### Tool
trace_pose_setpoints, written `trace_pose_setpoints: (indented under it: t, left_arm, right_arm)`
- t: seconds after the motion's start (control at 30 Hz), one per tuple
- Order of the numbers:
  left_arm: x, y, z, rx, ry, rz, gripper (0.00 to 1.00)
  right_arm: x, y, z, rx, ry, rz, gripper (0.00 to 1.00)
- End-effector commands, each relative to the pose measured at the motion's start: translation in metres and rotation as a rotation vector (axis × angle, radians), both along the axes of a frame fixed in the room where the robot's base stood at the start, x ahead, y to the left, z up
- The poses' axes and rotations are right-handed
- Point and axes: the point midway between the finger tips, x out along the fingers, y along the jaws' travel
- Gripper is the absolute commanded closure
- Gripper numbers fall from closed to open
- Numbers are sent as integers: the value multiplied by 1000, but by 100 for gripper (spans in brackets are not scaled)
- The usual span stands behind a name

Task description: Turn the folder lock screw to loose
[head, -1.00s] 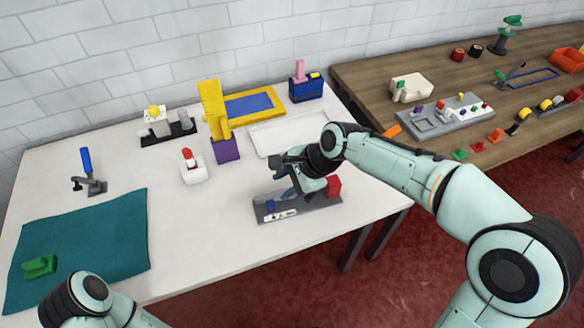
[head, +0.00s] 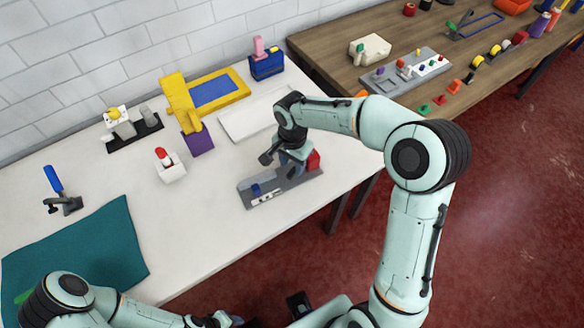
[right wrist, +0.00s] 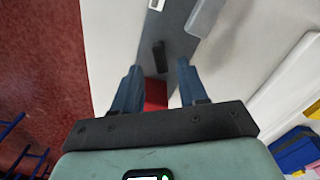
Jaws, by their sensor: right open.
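The grey fixture (head: 258,198), likely the folder, lies near the front right edge of the white table. It carries a blue block (head: 256,189) at its left and a red block (head: 313,159) at its right. My right gripper (head: 290,168) points down over it, next to the red block. In the right wrist view its fingers (right wrist: 157,68) are open, with a small black upright piece (right wrist: 158,55), perhaps the lock screw, beyond and between the tips. The red block (right wrist: 155,94) shows between the fingers. Contact is unclear. My left gripper (head: 228,319) is partly cut off at the bottom edge.
A white tray (head: 232,130), purple-yellow stand (head: 197,141) and white block with red top (head: 170,172) stand behind and left. A teal cloth (head: 90,250) covers the front left. A wooden table (head: 330,48) with several small parts is at the back right.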

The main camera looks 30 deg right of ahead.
Motion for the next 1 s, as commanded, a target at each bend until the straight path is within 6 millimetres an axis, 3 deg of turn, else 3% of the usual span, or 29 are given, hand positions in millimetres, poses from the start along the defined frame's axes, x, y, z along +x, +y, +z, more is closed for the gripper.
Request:
trace_pose_setpoints:
  t: [0.2, 0.57, 0.7, 1.0]
  left_arm:
    - [-1, 0, -2, 0, 0, 0, 57]
    - [-1, 0, -2, 0, 0, 0, 57]
    - [0, 0, -2, 0, 0, 0, 57]
    - [-1, 0, -2, 0, 0, 0, 57]
  right_arm:
    - [0, 0, -25, 0, 1, 0, 57]
    - [0, 0, -30, 1, -2, -1, 57]
    - [0, 0, -30, 1, -2, -1, 100]
    - [0, 0, -29, 1, -2, 12, 100]
